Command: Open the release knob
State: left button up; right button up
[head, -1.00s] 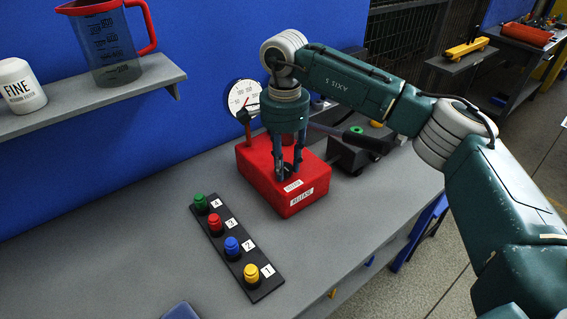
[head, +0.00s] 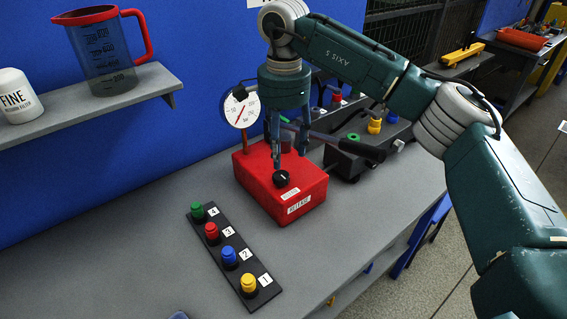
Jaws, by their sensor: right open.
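The release knob (head: 282,178) is a small black round knob with a light mark. It sits on top of a red box (head: 305,183) labelled RELEASE on its front face. My right gripper (head: 289,152) points down above the box, just behind and above the knob. Its two fingers are apart with nothing between them, and the knob stands clear of them. My left gripper is not in view.
A pressure gauge (head: 240,108) rises behind the red box. A black strip (head: 220,245) with several coloured buttons lies in front left. A black device with a lever (head: 352,147) stands at right. A shelf (head: 150,88) holds a jug (head: 104,55) and a white canister (head: 17,97).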

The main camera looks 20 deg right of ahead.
notch_tip(320, 180, up, 5)
jog(key=shift+r, duration=0.15)
dwell(0.4)
